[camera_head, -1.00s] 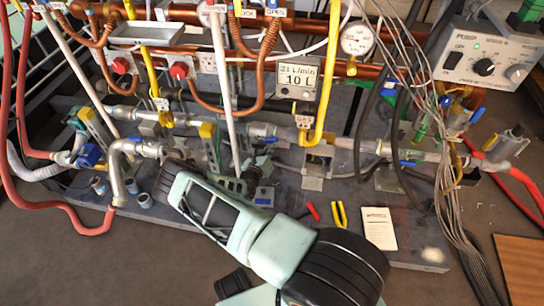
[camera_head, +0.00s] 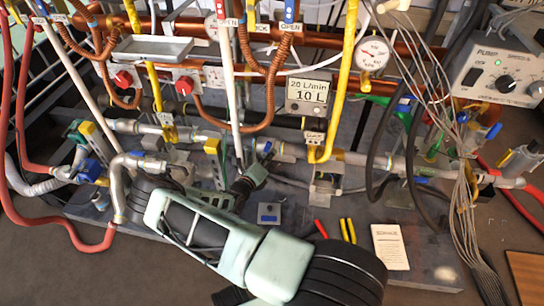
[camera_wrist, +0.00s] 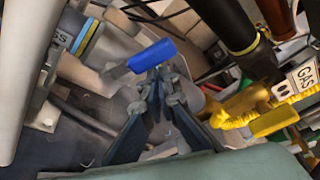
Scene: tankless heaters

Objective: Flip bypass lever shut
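A blue lever (camera_wrist: 152,57) shows just beyond my fingertips in the wrist view, beside a grey pipe fitting. It looks like the bypass lever, but no bypass label is readable. In the head view a small blue handle (camera_head: 267,148) shows at the tip of my gripper (camera_head: 258,166). In the wrist view the dark fingers of my gripper (camera_wrist: 159,82) come together at their tips, with nothing visible between them. The tips overlap the lower edge of the blue lever in the picture; I cannot tell whether they touch it. My arm hides part of the lower pipework.
A yellow lever (camera_wrist: 275,122) and a GAS tag (camera_wrist: 301,77) are to the right in the wrist view. A white vertical pipe (camera_head: 229,80) stands close behind my gripper. A flow display (camera_head: 307,95) and a yellow pipe (camera_head: 345,80) are to the right. Hanging cables (camera_head: 455,130) are farther right.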

